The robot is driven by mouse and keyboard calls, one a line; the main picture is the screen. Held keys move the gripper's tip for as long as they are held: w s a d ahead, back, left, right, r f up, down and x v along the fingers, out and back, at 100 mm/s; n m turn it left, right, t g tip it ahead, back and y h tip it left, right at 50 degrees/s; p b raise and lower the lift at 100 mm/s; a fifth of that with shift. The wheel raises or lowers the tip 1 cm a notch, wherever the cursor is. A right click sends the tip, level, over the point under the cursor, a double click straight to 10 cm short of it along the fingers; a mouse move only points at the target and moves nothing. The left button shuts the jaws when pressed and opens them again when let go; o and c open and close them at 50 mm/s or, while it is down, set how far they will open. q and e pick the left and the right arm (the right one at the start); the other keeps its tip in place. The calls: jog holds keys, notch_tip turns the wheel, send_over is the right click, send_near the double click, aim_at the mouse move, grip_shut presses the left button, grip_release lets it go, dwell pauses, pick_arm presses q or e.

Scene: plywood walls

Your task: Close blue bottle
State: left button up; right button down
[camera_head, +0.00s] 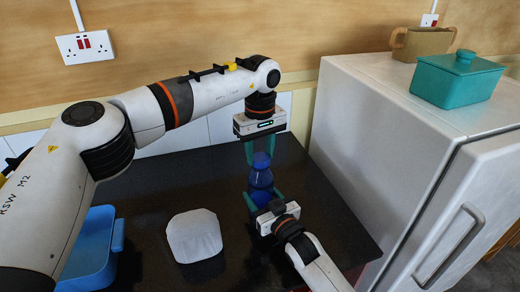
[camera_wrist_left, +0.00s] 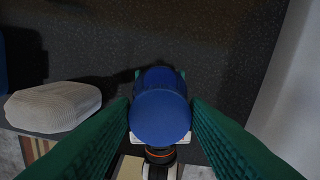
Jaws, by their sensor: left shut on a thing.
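The blue bottle (camera_head: 261,180) stands upright on the dark counter. A darker blue cap (camera_head: 261,160) is at its top, in line with the neck; I cannot tell if it is seated. My left gripper (camera_head: 262,157) points down from above, its green fingers shut on the cap. In the left wrist view the round cap (camera_wrist_left: 160,117) lies between the fingers, with part of the bottle (camera_wrist_left: 160,77) behind it. My right gripper (camera_head: 263,195) reaches in from the front, low down, with its fingers on both sides of the bottle body.
A white rounded block (camera_head: 195,236) lies on the counter (camera_head: 160,185) left of the bottle. A blue bin (camera_head: 90,255) is at the lower left. A white fridge (camera_head: 365,135) borders the right side, with a teal lidded pot (camera_head: 455,82) and a brown pot (camera_head: 423,42) on top.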

pick_arm(q)
jog(key=m, duration=0.7)
jog(key=shift+d, duration=0.15)
jog(key=m, duration=0.6)
jog(key=o, duration=0.9)
jog(key=shift+r, duration=2.25)
jog(key=shift+c, duration=0.2)
